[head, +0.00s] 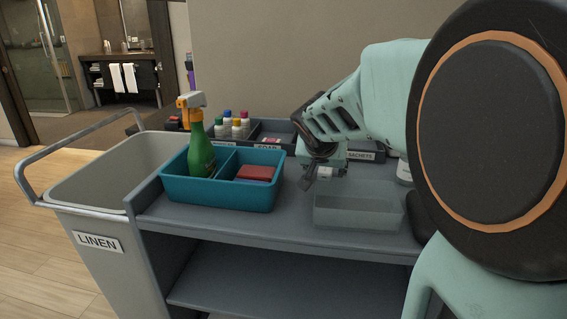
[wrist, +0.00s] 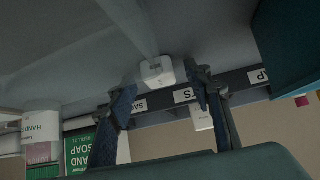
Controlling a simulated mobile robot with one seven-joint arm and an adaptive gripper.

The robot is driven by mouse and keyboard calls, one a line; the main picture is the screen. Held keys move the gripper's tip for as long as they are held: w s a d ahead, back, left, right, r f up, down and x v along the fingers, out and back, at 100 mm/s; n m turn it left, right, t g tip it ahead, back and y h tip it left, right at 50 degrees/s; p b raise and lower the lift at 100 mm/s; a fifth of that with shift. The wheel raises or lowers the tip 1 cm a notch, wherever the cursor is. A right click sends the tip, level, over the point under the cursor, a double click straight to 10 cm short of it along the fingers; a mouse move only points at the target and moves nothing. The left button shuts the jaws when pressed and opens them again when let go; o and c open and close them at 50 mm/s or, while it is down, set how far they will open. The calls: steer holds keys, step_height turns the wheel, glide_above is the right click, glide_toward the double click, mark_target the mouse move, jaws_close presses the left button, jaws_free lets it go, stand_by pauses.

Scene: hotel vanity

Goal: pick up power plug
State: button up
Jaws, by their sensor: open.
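The power plug (wrist: 157,70) is a small white block on the grey cart top. It shows between my fingertips in the wrist view, just beyond them. In the head view the plug (head: 325,174) is a small white patch, partly hidden by my gripper. My gripper (head: 324,178) points down over the cart, behind the clear bin. Its two dark fingers stand apart in the wrist view (wrist: 163,84), with nothing held between them. Whether the fingers touch the plug cannot be told.
A clear bin (head: 358,216) stands close in front of my gripper. A teal caddy (head: 222,191) with a green spray bottle (head: 200,150) and a red sponge (head: 257,173) is to the left. A dark labelled organizer (head: 365,154) runs behind.

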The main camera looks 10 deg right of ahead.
steer(key=shift+w, duration=0.1)
steer(key=c, duration=1.2)
